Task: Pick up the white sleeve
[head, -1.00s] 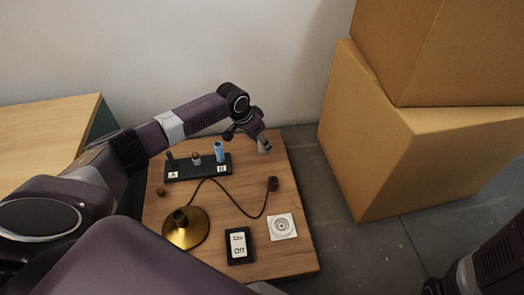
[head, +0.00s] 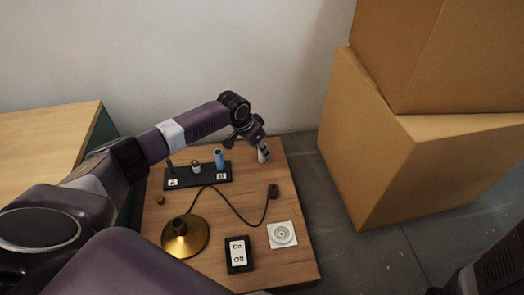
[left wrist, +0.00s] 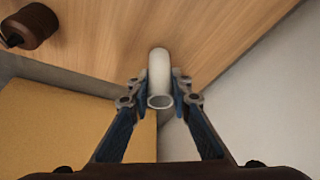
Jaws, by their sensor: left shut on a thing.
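The white sleeve (left wrist: 159,70) is a small hollow tube, its open end facing the camera in the left wrist view. My left gripper (left wrist: 159,88) is shut on it, with one finger on each side. In the head view the sleeve (head: 263,156) shows at the tip of my left gripper (head: 261,148), near the far right corner of the small wooden table (head: 200,275). I cannot tell whether its lower end touches the table. My right gripper is out of view; part of my right arm shows at the lower right.
A black rack (head: 205,181) marked A and B holds a blue sleeve (head: 219,158) and other parts. A brass lamp base (head: 186,238) with a cord to a dark plug (head: 273,191), an On/Off switch (head: 239,254) and a white socket (head: 282,235) lie nearer. Cardboard boxes (head: 375,150) stand right.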

